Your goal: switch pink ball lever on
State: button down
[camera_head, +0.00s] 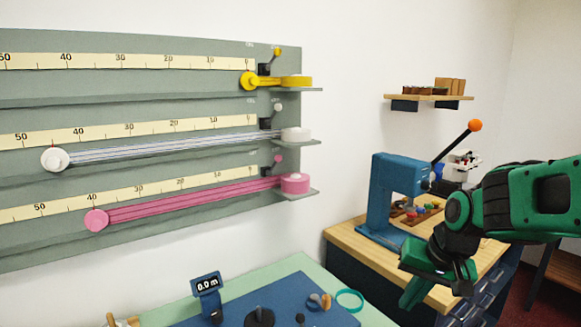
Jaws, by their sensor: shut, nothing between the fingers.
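The pink ball lever (278,159) is a small lever with a pink knob on a dark base. It is on the lowest row of the grey-green wall board, just above the pink ribbon roll (295,184). Its stick leans up and to the right from the base. My gripper (408,288), green and black, is at the lower right over the wooden cabinet top, well right of and below the lever. It is shut and empty, and touches nothing that I can make out.
Similar levers with a white ball (278,107) and a yellow ball (277,51) sit above the pink one. A blue press (385,195) with an orange-knobbed handle stands between the board and my arm. A blue mat (280,298) with small items lies below.

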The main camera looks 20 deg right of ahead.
jog(key=w+a+r+m+t+y, duration=0.2)
jog(key=w+a+r+t, duration=0.2)
jog(key=w, duration=0.5)
jog(key=w+a+r+m+t+y, duration=0.25)
jog(key=w+a+r, duration=0.2)
jog(key=w, duration=0.55)
jog(key=w+r+m+t, duration=0.6)
jog(key=r, duration=0.5)
jog(key=shift+a+r+y, duration=0.2)
jog(key=shift+y, duration=0.25)
jog(key=shift+w+t, duration=0.1)
jog(key=shift+t, duration=0.15)
send_near(274, 165)
jog(key=w+d, duration=0.4)
jog(key=shift+w+d, duration=0.25)
jog(key=shift+w, duration=0.1)
jog(key=shift+w+a+r, duration=0.2)
jog(key=shift+a, duration=0.3)
jog(key=shift+w+a+r, duration=0.2)
jog(key=shift+w+a, duration=0.05)
jog(key=shift+a, duration=0.25)
jog(key=shift+w+a+r, duration=0.15)
jog(key=shift+w+a, duration=0.25)
jog(key=shift+a, duration=0.25)
